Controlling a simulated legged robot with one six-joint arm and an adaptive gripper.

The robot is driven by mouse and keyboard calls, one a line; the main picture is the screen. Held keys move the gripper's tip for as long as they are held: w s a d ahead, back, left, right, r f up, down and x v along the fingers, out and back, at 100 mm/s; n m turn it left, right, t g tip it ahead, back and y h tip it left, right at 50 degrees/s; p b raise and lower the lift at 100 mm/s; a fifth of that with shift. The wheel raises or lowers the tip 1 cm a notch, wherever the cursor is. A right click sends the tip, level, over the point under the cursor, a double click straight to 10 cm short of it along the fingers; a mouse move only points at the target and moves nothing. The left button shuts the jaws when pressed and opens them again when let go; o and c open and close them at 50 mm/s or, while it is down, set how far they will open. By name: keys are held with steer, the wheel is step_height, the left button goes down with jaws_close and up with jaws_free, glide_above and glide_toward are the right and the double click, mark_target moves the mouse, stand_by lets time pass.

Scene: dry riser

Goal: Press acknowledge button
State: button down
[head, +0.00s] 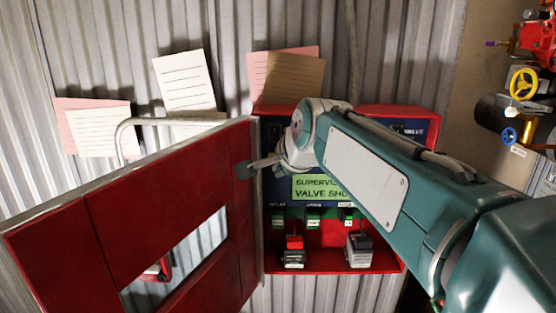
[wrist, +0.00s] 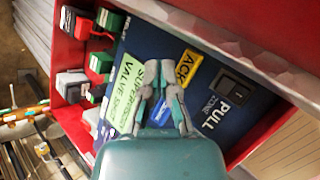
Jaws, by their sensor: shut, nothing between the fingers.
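A yellow ACK label (wrist: 188,68) shows on the dark blue panel (wrist: 205,112) in the wrist view, just right of my fingertips. My gripper (wrist: 160,75) is shut and empty in front of the panel, between the ACK label and the green valve label (wrist: 133,97). A small blue piece (wrist: 160,112) shows between the finger links; I cannot tell whether it is a button. Contact with the panel cannot be told. In the head view my gripper (head: 246,170) points left near the open door's hinge side, and my arm hides the ACK area.
The red cabinet (head: 333,270) has its red door (head: 110,230) open at the left. Green blocks and relays (head: 294,256) sit low inside. A black switch (wrist: 233,87) is beside the PULL text. Papers (head: 185,80) hang on the corrugated wall. Red pipework (head: 540,38) stands at the right.

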steer(key=s, duration=0.2)
steer(key=shift+s, duration=0.4)
stand_by(0.3)
steer(key=s+d+f+n+g+h, duration=0.1)
steer(key=s+d+f+n, duration=0.4)
steer(key=s+d+f, duration=0.2)
steer(key=s+d+f+n+g+h, duration=0.2)
steer(key=s+d+f+n, duration=0.4)
steer(key=s+f, duration=0.5)
steer(key=s+d, duration=0.1)
steer(key=s, duration=0.4)
steer(key=shift+s+f+g+h, duration=0.15)
steer(key=shift+f+g+h, duration=0.15)
